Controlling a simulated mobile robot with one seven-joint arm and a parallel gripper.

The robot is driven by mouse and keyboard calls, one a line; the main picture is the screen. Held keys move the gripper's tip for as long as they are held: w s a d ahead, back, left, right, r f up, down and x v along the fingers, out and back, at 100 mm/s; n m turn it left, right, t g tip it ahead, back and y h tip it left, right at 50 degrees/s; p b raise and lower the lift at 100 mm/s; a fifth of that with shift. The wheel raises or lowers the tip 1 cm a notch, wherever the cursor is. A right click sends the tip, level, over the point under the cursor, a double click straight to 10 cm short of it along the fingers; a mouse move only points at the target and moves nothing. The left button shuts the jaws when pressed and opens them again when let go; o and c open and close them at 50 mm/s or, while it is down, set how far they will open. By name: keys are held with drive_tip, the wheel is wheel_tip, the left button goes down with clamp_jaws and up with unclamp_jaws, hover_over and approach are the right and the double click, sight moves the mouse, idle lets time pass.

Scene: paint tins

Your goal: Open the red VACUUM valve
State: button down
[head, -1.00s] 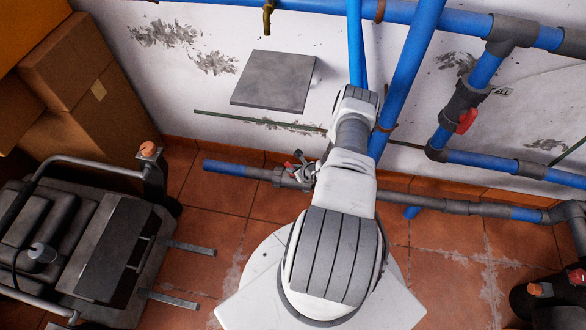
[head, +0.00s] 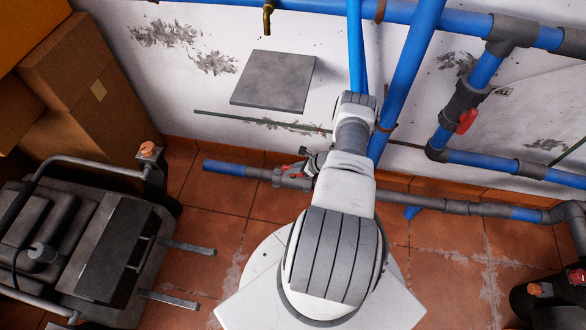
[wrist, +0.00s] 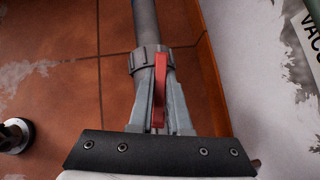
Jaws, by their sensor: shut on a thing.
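The red valve handle (wrist: 160,75) sits on a grey valve body on the low pipe. In the wrist view it lies between my gripper's fingers (wrist: 160,108), which are shut on it, and it runs lengthwise along the pipe (wrist: 146,22). In the head view the red handle (head: 291,168) also lies roughly along the blue and grey pipe. My gripper (head: 309,161) is at its right end there, partly hidden by my arm. A label reading "VACU..." (wrist: 313,40) is cut off at the right of the wrist view.
Another red-handled valve (head: 466,121) is on the blue pipes at right. Blue pipes (head: 408,75) run down the wall behind my arm. A dark machine (head: 115,250) and cardboard boxes (head: 85,80) stand at left.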

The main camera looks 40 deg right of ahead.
drive_tip(key=shift+n+g+y, duration=0.6)
drive_tip(key=shift+n+y, duration=0.2)
drive_tip(key=shift+n, duration=0.4)
drive_tip(key=c, duration=0.9)
unclamp_jaws()
drive_tip(key=shift+o, duration=0.2)
